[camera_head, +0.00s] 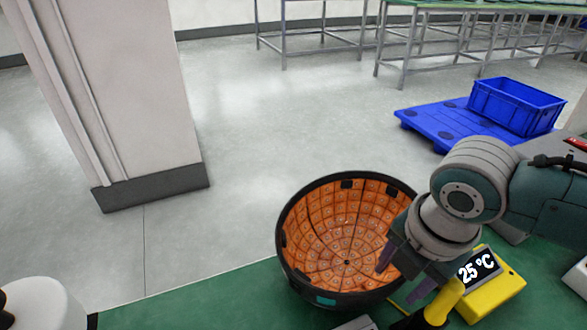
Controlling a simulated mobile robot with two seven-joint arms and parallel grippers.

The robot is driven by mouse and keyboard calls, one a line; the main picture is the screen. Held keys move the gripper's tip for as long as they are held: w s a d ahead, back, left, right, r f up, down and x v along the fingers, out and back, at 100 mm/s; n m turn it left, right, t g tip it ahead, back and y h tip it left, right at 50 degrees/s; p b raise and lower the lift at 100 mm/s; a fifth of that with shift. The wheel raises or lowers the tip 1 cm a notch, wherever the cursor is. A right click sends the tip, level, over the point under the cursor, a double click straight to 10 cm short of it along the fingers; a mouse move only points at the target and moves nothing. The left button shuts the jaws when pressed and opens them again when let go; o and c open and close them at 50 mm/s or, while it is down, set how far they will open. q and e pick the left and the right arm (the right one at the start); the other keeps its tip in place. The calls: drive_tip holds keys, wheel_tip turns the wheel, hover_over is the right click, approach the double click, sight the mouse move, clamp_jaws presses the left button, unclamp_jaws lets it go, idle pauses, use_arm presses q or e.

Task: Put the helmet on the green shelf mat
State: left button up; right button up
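The helmet (335,235) is a bowl with a black rim and an orange, grid-patterned inside. My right gripper (405,274) is over the helmet's right side, pointing down. Its two purple fingers are spread apart, one in front of the helmet's inside and the other to the right of the rim. The gripper hides part of the right rim; contact cannot be made out. My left gripper is out of view.
A yellow thermometer reading 25 °C (507,287) lies close to the right of my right gripper. A blue crate (515,103) stands on a blue pallet (432,128) on the floor. A pillar (125,90) stands at the left. Metal-legged tables (400,62) are behind.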

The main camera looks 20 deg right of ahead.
drive_tip(key=shift+c, duration=0.2)
clamp_jaws()
idle(1.1)
